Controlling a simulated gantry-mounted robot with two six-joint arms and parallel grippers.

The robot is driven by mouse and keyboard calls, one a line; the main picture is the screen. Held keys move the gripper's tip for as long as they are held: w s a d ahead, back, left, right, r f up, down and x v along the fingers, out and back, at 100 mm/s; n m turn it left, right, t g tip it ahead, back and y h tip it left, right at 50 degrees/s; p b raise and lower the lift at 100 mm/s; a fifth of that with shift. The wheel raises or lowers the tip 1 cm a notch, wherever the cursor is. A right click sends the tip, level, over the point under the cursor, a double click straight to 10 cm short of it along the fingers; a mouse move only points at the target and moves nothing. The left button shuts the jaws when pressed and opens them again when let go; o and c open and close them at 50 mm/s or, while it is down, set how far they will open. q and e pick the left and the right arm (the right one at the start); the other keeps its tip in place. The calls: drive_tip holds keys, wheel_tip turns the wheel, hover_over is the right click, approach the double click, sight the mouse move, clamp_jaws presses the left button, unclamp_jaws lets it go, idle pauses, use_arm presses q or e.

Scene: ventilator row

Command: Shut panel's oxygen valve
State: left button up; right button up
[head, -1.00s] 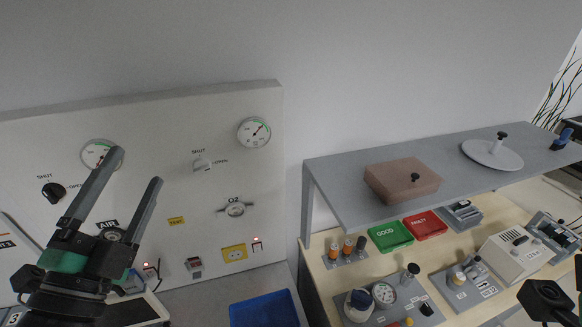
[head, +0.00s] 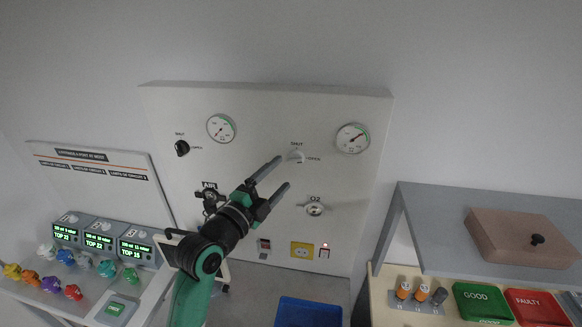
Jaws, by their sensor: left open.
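The white wall panel (head: 262,110) carries a white valve knob (head: 297,157) with SHUT above it and OPEN to its right. It sits above the outlet marked O2 (head: 314,209). Which mark the knob points at is too small to tell. My left gripper (head: 284,171) is open and empty, its two fingers reaching up and right, just left of and below the white knob in the picture. I cannot tell any contact. A black knob (head: 182,148) with the same marks sits above the AIR outlet (head: 211,198). My right gripper is not in view.
Two round gauges (head: 221,128) (head: 352,138) sit on the panel. A yellow socket (head: 302,250) is below. A blue bin (head: 309,312) stands beneath. A grey shelf (head: 430,215) is at right, and a bench with several monitors (head: 99,240) is at left.

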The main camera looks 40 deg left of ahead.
sight(292, 163)
use_arm(q)
drive_tip(key=w, duration=0.3)
drive_tip(key=w+a+p, duration=0.1)
drive_tip(key=w, duration=0.1)
drive_tip(key=shift+w+r, duration=0.15)
drive_tip(key=shift+r, duration=0.15)
drive_tip(key=shift+c, duration=0.2)
clamp_jaws()
